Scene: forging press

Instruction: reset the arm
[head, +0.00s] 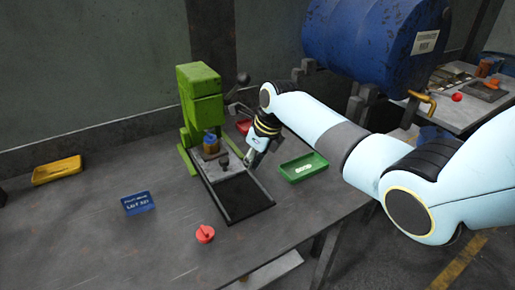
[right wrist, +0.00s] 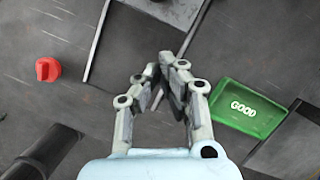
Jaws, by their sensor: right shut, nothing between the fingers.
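My right arm reaches in from the right in the head view. Its gripper (head: 250,160) hangs over the right edge of the black tray (head: 243,197) in front of the green press (head: 202,100). In the right wrist view the right gripper's fingers (right wrist: 161,80) come together at the tips, with nothing between them. The gripper is apart from the green tray (head: 304,167), which stands to its right; that tray also shows in the right wrist view (right wrist: 243,108) with the word GOOD in it. My left gripper is not in view.
A red knob-like piece (head: 205,233) lies on the grey table (head: 90,240) near the front. A red tray (head: 244,127) is partly hidden behind my arm.

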